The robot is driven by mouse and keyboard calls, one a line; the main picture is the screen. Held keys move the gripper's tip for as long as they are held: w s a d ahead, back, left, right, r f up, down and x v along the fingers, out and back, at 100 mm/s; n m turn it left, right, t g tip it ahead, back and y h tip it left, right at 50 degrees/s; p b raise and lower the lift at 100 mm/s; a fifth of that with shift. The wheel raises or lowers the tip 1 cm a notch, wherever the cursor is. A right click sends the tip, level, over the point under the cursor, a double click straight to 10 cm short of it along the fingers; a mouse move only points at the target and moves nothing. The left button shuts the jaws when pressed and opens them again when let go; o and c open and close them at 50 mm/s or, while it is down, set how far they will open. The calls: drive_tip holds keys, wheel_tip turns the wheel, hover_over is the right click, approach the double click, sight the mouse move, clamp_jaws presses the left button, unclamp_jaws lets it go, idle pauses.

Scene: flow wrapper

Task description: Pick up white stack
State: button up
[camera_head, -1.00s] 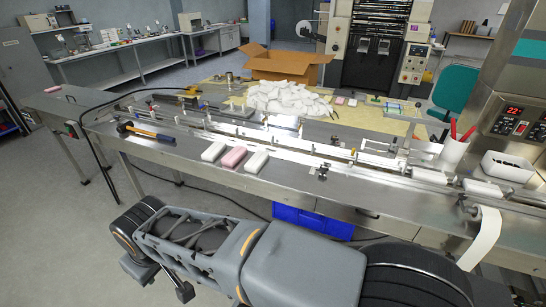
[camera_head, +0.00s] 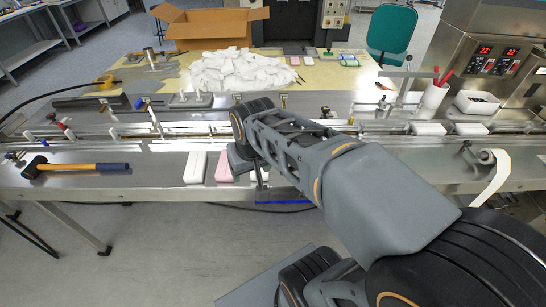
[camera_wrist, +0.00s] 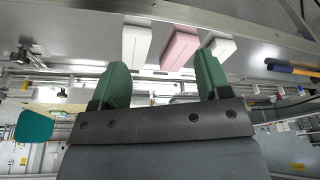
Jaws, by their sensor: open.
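A white stack (camera_head: 196,167) lies on the steel table's front strip, left of a pink stack (camera_head: 224,164). In the wrist view, turned about, this white stack (camera_wrist: 219,47) is on the right and the pink stack (camera_wrist: 180,50) in the middle. A second white stack (camera_wrist: 136,43) is on the left there; my arm mostly hides it in the head view. My gripper (camera_wrist: 163,78) has two green fingers spread wide, with nothing between them. The stacks appear beyond the fingertips, apart from them. The fingertips are not clear in the head view.
A hammer (camera_head: 75,167) lies left of the stacks. Rails and posts of the wrapper line run behind them. A heap of white packets (camera_head: 240,70) and a cardboard box (camera_head: 210,27) are farther back. The steel strip between hammer and stacks is clear.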

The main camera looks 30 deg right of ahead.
drive_tip(key=o, duration=0.4)
drive_tip(key=w+d+m+g+b, duration=0.1)
drive_tip(key=w+d+m+b, duration=0.1)
drive_tip(key=w, duration=0.7)
drive_tip(key=d+m, duration=0.1)
drive_tip(key=d, duration=0.1)
drive_tip(key=shift+d+f+g, duration=0.2)
drive_tip(key=shift+d+g, duration=0.2)
drive_tip(key=w+d+f, duration=0.1)
drive_tip(key=f, duration=0.1)
drive_tip(key=w+d+f+m+b, duration=0.1)
drive_tip(key=w+d+f, duration=0.1)
drive_tip(key=f, duration=0.1)
drive_tip(key=w+d+f+m+g, duration=0.1)
drive_tip(key=f, duration=0.2)
drive_tip(key=shift+w+d+f+b, duration=0.2)
drive_tip(key=shift+f+b, duration=0.05)
drive_tip(key=shift+b, duration=0.15)
drive_tip(key=shift+f, duration=3.15)
